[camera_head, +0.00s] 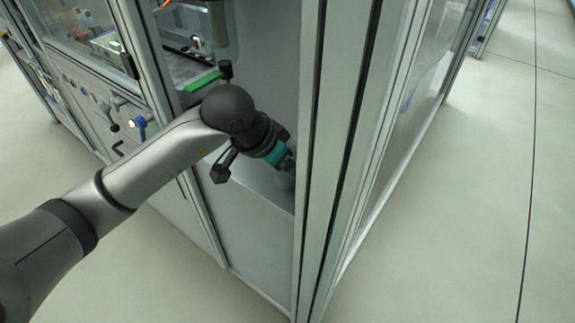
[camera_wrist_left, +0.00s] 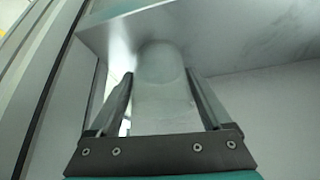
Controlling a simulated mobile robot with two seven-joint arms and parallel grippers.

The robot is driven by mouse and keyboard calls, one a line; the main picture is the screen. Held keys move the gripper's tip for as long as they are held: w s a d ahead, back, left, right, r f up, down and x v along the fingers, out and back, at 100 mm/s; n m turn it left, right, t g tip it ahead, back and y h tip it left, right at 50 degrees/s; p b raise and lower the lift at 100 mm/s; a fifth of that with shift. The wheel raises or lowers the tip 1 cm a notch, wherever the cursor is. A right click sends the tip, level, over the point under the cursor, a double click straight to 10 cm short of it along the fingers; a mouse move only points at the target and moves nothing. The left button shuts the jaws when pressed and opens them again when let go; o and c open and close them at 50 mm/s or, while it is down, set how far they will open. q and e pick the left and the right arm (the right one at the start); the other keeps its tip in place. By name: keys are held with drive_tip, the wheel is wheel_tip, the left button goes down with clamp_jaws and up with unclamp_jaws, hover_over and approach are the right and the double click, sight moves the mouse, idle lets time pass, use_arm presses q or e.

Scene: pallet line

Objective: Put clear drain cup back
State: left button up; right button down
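The clear drain cup (camera_wrist_left: 163,95) shows in the left wrist view as a pale, see-through cylinder between the two fingers of my left gripper (camera_wrist_left: 160,75). Both fingertips lean in against its sides, and the gripper appears shut on it. The cup's far rounded end is at or close under a grey metal surface (camera_wrist_left: 230,35); I cannot tell whether they touch. In the head view my left gripper (camera_head: 287,162) is inside the open bay of the machine, and the cup is hardly distinguishable there. My right gripper is in neither view.
A tall grey frame post (camera_head: 335,150) stands just right of my left gripper. A green-edged part (camera_head: 203,81) sits above the wrist. A blue-handled valve (camera_head: 140,125) is on the panel at left. The floor (camera_head: 450,220) at right is clear.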

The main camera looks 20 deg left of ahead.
use_arm(q)
drive_tip(key=shift+o, duration=1.1)
drive_tip(key=shift+r, duration=0.1)
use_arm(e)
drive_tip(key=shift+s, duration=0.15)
use_arm(q)
drive_tip(key=shift+r, duration=0.1)
drive_tip(key=p+v, duration=0.3)
drive_tip(key=v, duration=0.9)
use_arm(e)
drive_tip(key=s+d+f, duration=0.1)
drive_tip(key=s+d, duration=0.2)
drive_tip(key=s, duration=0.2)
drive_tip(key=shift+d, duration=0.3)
